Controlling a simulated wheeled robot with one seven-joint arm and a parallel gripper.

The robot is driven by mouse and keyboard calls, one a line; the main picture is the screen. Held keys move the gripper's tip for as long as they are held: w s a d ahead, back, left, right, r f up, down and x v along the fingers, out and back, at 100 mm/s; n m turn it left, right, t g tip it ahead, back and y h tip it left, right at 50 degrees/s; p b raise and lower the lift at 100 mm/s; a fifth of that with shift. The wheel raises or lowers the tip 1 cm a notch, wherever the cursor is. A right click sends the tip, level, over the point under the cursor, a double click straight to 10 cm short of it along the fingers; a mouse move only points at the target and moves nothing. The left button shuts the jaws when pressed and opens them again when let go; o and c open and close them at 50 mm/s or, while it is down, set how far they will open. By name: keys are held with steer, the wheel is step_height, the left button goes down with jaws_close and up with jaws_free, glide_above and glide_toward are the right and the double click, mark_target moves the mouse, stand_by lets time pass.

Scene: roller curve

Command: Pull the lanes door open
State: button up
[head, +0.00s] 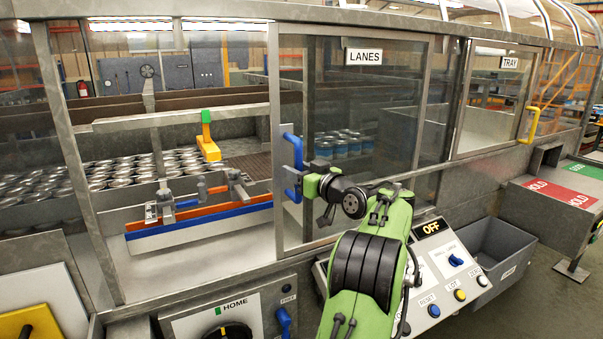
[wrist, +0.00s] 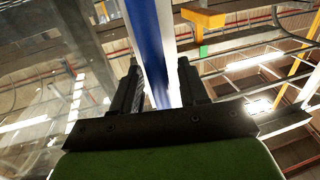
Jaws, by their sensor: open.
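The lanes door (head: 424,110) is a metal-framed clear panel with a "LANES" sign (head: 363,57) at its top. Its blue handle (head: 292,150) is a vertical bar on the door's left post. I cannot tell whether the door stands slightly ajar. My gripper (head: 299,186) is at the lower part of this handle. In the wrist view, the blue and white handle bar (wrist: 146,30) passes between the two dark fingers of my gripper (wrist: 159,70). The fingers are open, with a gap beside the bar. Exact contact is hard to tell.
A control panel (head: 440,275) with an "OFF" display lies below the door, beside a grey bin (head: 490,262). The tray door with a yellow handle (head: 529,125) is at right. Many cans (head: 50,185) stand inside at left. A blue lever (head: 283,322) sits below.

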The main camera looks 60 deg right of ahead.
steer(key=b+v, duration=0.3)
steer(key=v, duration=1.2)
steer(key=shift+s+a, duration=0.2)
steer(key=shift+s, duration=0.15)
